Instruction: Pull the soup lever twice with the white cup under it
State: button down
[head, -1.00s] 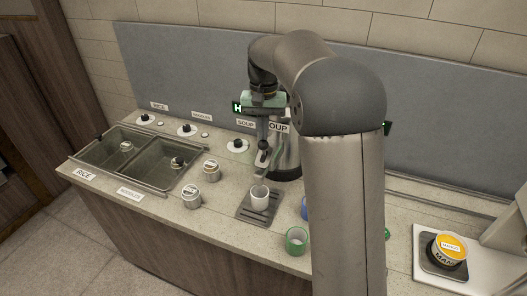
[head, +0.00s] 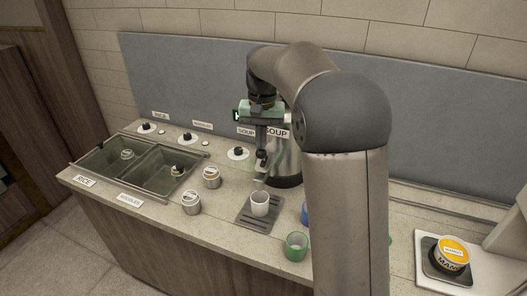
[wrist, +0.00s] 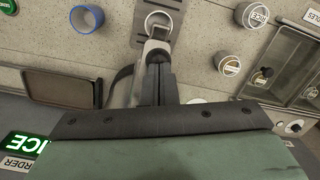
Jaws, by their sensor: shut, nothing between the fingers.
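The white cup (head: 260,204) stands upright on the dark slotted drip tray (head: 246,219), below the spout of the steel soup dispenser (head: 289,163). The wrist view shows the cup's round rim (wrist: 160,23) from above. My gripper (head: 262,155) is shut and points down in front of the dispenser, above the cup. In the wrist view its dark fingers (wrist: 158,76) are together beside the pale metal tap (wrist: 147,54). The fingers partly hide the soup lever, and I cannot tell whether they touch it.
A blue cup (wrist: 86,18) and a green cup (head: 297,246) stand right of the tray in the head view. Labelled tubs (head: 191,203) stand to its left, near the rice and noodle wells (head: 160,169). A scale with a yellow-lidded tub (head: 453,248) is at far right.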

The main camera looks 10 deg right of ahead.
jog(key=shift+g, duration=0.3)
jog(key=f, duration=0.1)
jog(key=d+f, duration=0.1)
jog(key=f, duration=0.3)
jog(key=shift+d, duration=0.25)
jog(key=shift+w+r+p, duration=0.1)
jog(key=shift+r+p, duration=0.15)
jog(key=shift+p, duration=0.05)
jog(key=w+p, duration=0.1)
jog(key=w+d+r+p, duration=0.1)
jog(key=shift+p, duration=0.35)
jog(key=w+f, duration=0.2)
jog(key=w, duration=0.1)
jog(key=shift+w+d, duration=0.15)
jog(key=shift+d, duration=0.05)
jog(key=shift+s+a+r, duration=0.3)
jog(key=shift+s+r, duration=0.45)
jog(key=shift+w, duration=0.3)
notch_tip(320, 180, up, 17)
jog(key=w, duration=0.1)
jog(key=shift+w+d+p, duration=0.15)
jog(key=shift+d+p, duration=0.1)
jog(key=shift+p, duration=0.15)
